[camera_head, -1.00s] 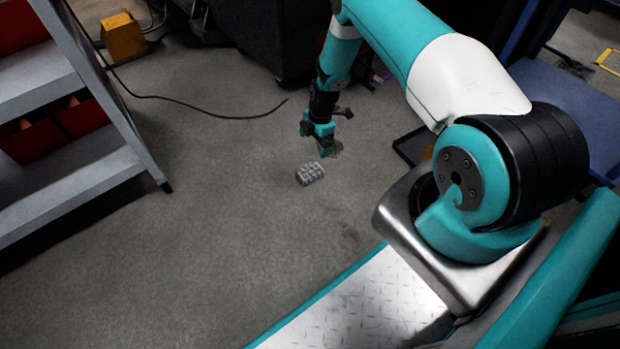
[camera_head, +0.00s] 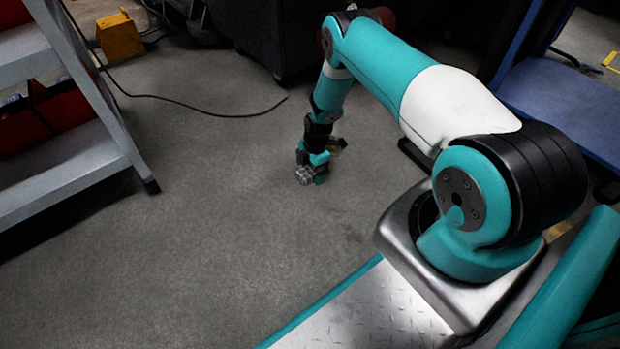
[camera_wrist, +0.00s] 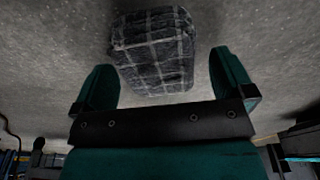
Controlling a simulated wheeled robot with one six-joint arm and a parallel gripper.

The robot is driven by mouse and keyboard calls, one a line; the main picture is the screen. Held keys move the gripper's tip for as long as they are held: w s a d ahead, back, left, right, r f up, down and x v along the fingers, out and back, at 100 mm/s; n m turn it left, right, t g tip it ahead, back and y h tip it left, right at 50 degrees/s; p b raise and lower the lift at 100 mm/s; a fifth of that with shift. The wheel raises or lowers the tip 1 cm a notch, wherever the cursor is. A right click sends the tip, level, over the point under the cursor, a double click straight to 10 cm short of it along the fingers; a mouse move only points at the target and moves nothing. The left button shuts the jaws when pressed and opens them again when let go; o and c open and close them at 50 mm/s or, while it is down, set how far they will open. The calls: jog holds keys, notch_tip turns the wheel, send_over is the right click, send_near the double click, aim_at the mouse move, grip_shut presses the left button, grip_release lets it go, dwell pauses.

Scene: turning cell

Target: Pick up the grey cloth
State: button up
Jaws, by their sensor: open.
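The grey cloth (camera_wrist: 155,52) is a folded, rounded bundle with a light check pattern. It lies on the floor. In the wrist view it is ahead of and partly between the two fingers of my gripper (camera_wrist: 165,82), which is open, with a finger on either side. I cannot tell whether a finger touches it. In the head view the cloth (camera_head: 303,175) shows beside my gripper (camera_head: 312,172), which is low near the floor and partly hides it.
A grey shelf rack (camera_head: 75,150) with red bins stands at the left. A yellow box (camera_head: 120,36) and a thin cable (camera_head: 205,113) lie at the back left. A dark cabinet stands behind. The floor around the cloth is clear.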

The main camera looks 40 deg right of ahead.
aim_at(310, 169)
jog(key=shift+f, duration=0.3)
jog(key=c, duration=1)
notch_tip(310, 169, up, 20)
jog(key=p, duration=1.1)
jog(key=shift+o, duration=0.4)
